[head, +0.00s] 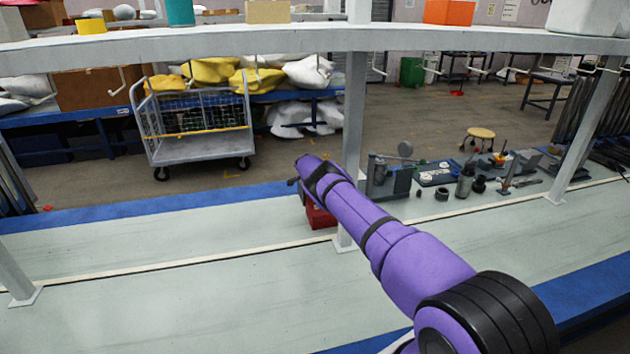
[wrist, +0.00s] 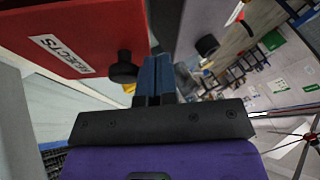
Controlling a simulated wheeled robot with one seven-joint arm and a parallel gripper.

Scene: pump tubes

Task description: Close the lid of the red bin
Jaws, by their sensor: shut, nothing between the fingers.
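The red bin (head: 319,216) stands on the pale bench top beside a grey post in the head view, mostly hidden behind my purple arm. In the wrist view, a red panel of the bin (wrist: 75,30) fills the upper left. It carries a white REJECTS label (wrist: 62,52) and a black knob (wrist: 124,70). I cannot tell whether this panel is the lid or a wall. My gripper (wrist: 155,66) is shut and empty, its blue fingers just right of the knob. Whether they touch the bin is unclear. In the head view, my arm hides the fingers.
A grey post (head: 354,110) rises right by the bin and holds an overhead shelf (head: 200,47). Tools and metal parts (head: 465,180) lie on the bench to the right. The bench to the left (head: 150,245) is clear. A wheeled cart (head: 200,135) stands beyond it.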

